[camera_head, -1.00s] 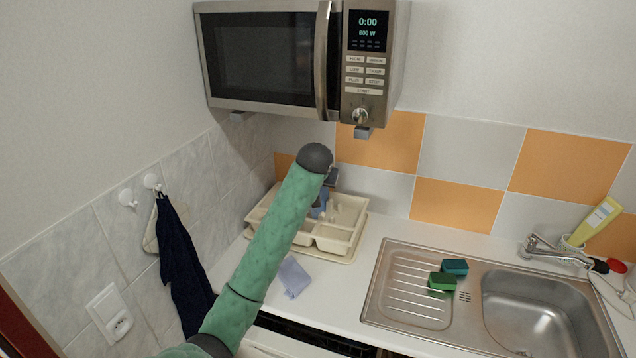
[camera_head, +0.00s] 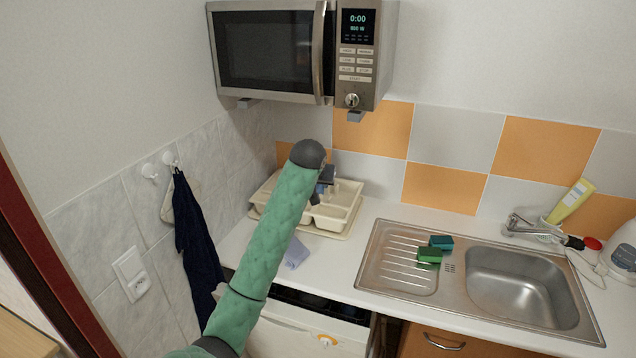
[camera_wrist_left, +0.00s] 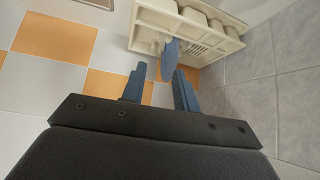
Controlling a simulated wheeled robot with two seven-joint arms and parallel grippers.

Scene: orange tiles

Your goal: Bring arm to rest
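My left arm, covered in green, reaches up from the bottom of the head view. My left gripper (camera_head: 325,180) is mostly hidden behind the arm's dark end, in front of the cream dish rack. In the left wrist view the two blue fingers of the left gripper (camera_wrist_left: 159,85) stand apart with a gap between them. A blue item (camera_wrist_left: 170,58) shows beyond the fingertips at the dish rack (camera_wrist_left: 200,28), and I see nothing gripped. My right gripper is not in view.
A microwave (camera_head: 270,50) hangs on the wall above. A sink (camera_head: 515,285) with two sponges (camera_head: 430,256) is at the right. A grey cloth (camera_head: 296,252) lies on the counter. A dark towel (camera_head: 197,250) hangs at the left. The counter front has free room.

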